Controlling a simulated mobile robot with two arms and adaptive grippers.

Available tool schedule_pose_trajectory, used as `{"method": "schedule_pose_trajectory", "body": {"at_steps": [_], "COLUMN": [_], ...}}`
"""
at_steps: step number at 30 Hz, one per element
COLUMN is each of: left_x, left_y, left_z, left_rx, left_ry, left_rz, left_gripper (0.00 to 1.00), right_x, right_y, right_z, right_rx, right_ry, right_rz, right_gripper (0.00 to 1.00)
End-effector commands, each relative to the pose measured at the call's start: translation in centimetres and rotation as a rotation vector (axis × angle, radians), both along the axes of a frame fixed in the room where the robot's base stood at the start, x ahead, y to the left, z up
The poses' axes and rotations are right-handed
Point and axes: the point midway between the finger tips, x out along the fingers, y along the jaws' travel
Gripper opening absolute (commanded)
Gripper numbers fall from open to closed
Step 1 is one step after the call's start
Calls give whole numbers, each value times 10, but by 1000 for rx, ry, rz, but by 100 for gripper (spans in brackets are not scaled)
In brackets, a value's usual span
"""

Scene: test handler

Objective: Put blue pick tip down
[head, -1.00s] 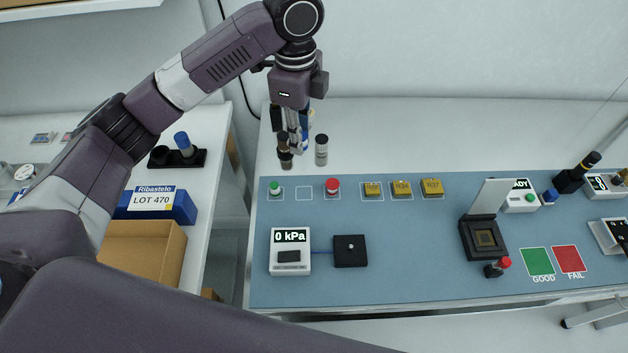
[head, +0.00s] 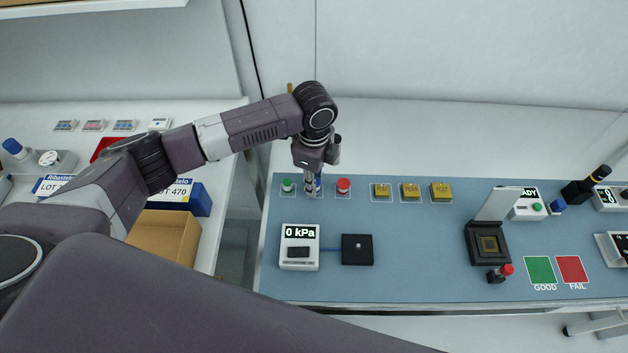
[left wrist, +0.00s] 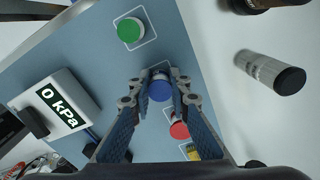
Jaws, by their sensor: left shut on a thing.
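My left gripper (head: 312,192) is shut on the blue pick tip (left wrist: 160,88), with a finger on each side of it in the left wrist view. The tip is at the outlined square between the green tip (head: 287,185) and the red tip (head: 343,185). Whether its base touches the mat is hidden. Part of the square's white outline (left wrist: 158,66) shows behind the tip. The green tip (left wrist: 130,30) and the red tip (left wrist: 179,130) also show in the left wrist view. My right gripper is not in view.
A gauge reading 0 kPa (head: 300,262) and a black pad (head: 357,258) sit in front on the blue mat (head: 420,260).

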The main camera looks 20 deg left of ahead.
Motion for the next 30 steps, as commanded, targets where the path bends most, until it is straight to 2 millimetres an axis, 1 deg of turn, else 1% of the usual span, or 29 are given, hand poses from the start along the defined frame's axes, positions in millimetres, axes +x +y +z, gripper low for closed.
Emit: {"method": "schedule_pose_trajectory", "body": {"at_steps": [10,11,15,24,26,29,30], "left_x": [0,0,0,0,1,2,1], "left_y": [0,0,0,0,0,-1,0], "left_z": [-3,-3,-3,0,3,16,23], "left_rx": [0,0,0,0,-1,-2,-2], "left_ry": [1,0,0,-1,-2,-4,-5], "left_rz": [0,0,0,0,0,0,0], "left_gripper": [0,20,34,34,34,34,34], "right_x": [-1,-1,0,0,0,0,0], "right_y": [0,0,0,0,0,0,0], "right_z": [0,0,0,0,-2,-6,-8], "right_rx": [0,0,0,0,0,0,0], "right_ry": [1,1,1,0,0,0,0], "right_rz": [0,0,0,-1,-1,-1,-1], "right_gripper": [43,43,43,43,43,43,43]}}
